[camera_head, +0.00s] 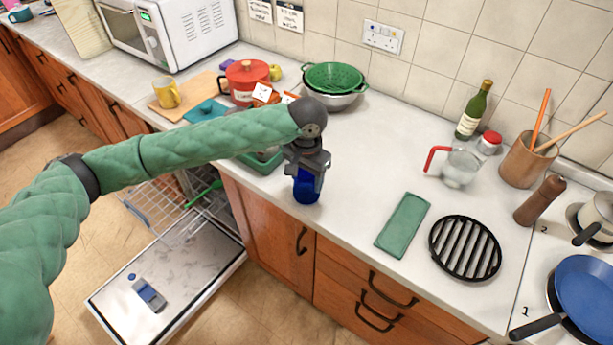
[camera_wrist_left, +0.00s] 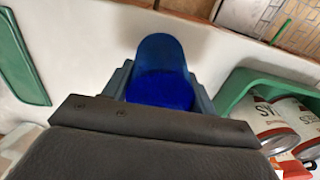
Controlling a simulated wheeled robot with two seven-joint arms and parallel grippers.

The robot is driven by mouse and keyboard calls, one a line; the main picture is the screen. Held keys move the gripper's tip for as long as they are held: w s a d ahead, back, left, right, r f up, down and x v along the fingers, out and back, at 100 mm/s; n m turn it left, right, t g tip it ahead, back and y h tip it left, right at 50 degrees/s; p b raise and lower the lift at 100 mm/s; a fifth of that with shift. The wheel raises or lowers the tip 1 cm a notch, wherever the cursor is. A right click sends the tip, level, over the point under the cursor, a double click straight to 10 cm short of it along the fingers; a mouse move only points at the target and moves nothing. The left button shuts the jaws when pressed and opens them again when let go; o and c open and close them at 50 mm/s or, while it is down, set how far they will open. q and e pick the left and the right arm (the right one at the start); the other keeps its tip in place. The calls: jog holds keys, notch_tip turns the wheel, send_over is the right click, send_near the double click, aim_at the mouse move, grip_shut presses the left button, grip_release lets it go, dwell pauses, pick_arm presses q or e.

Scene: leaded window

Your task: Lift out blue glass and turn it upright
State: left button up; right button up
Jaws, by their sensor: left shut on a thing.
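The blue glass (camera_head: 306,189) is at the front edge of the counter, below my left gripper (camera_head: 306,172). My left gripper is shut on it, with a finger on each side. In the left wrist view the blue glass (camera_wrist_left: 160,75) sits between the two fingers of the left gripper (camera_wrist_left: 160,92). The glass looks roughly upright in the head view; I cannot tell whether its base touches the counter or which end is up. The open dishwasher (camera_head: 168,278) has its door down and a wire rack (camera_head: 160,215) pulled out. My right gripper is not in view.
A green folded cloth (camera_head: 403,225) and a black trivet (camera_head: 465,247) lie on the counter to the right. A glass jug (camera_head: 460,168) with a red handle stands behind them. A green tray with cans (camera_wrist_left: 280,120) is close beside the glass. The counter middle is clear.

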pick_arm(q)
jog(key=shift+f, duration=0.1)
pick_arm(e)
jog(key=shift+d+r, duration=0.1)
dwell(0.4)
pick_arm(q)
jog(key=shift+f, duration=0.4)
jog(key=o, duration=1.2)
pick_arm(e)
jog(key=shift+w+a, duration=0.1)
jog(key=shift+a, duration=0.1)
pick_arm(q)
jog(key=shift+r, duration=0.35)
notch_tip(320, 180, up, 6)
jog(key=shift+f+b, duration=0.1)
jog(key=shift+b, duration=1.05)
jog(key=shift+r, duration=0.65)
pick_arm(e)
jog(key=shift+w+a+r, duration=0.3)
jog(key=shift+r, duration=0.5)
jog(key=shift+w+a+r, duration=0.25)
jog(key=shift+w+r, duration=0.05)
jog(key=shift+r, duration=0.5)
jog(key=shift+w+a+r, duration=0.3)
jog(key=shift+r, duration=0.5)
